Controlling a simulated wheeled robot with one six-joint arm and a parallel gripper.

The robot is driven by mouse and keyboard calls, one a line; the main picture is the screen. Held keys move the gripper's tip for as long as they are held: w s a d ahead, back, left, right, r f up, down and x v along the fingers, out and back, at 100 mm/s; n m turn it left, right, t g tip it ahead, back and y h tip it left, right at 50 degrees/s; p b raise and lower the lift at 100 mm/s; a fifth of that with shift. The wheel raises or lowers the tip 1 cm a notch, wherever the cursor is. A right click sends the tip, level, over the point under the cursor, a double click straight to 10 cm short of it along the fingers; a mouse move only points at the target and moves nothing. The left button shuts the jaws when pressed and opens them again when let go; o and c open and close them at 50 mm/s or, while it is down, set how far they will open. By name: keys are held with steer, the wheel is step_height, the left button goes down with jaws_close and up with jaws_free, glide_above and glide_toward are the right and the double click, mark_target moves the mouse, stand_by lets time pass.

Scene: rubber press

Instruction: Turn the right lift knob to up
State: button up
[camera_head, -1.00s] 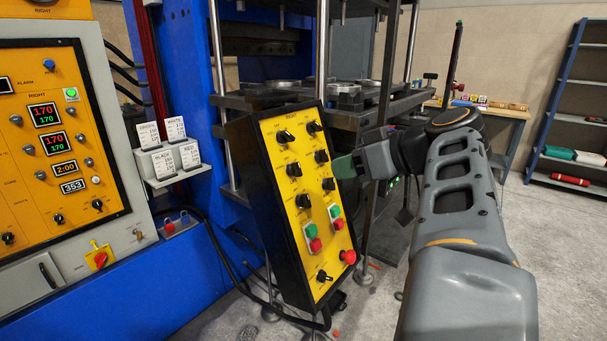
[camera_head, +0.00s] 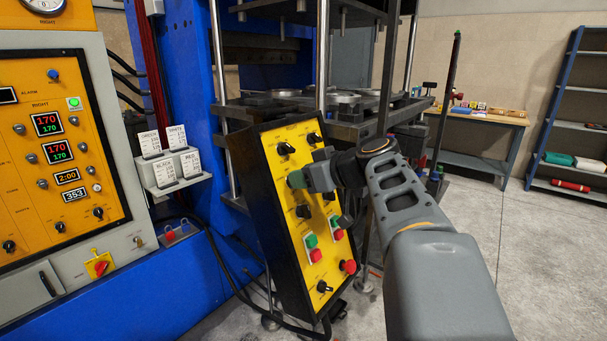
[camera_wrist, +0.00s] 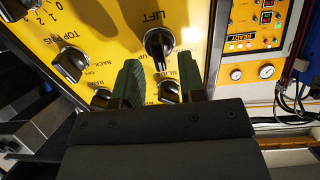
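The lift knob (camera_wrist: 158,43) is a black knob beside the word LIFT in the wrist view, on a yellow panel face. Its white mark points toward the bottom of that picture. My gripper (camera_head: 297,179) is at the left column of the knob panel (camera_head: 275,205) in the head view. In the wrist view my gripper's (camera_wrist: 160,83) two green fingers are spread apart with nothing clasped between them. The lift knob lies beyond the fingertips. A slide knob (camera_wrist: 168,92) shows between the fingers. In the head view my gripper hides part of the panel, and I cannot tell which knob is lift.
Another knob (camera_wrist: 70,65) is left of the lift knob in the wrist view. Green and red buttons (camera_head: 313,248) and a red stop button (camera_head: 348,266) sit lower on the panel. The press platen (camera_head: 370,128) is behind. Open floor (camera_head: 500,240) lies at the right.

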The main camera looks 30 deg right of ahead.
steer(key=shift+w+a+f, duration=0.15)
steer(key=shift+w, duration=0.15)
jaws_close()
stand_by(0.3)
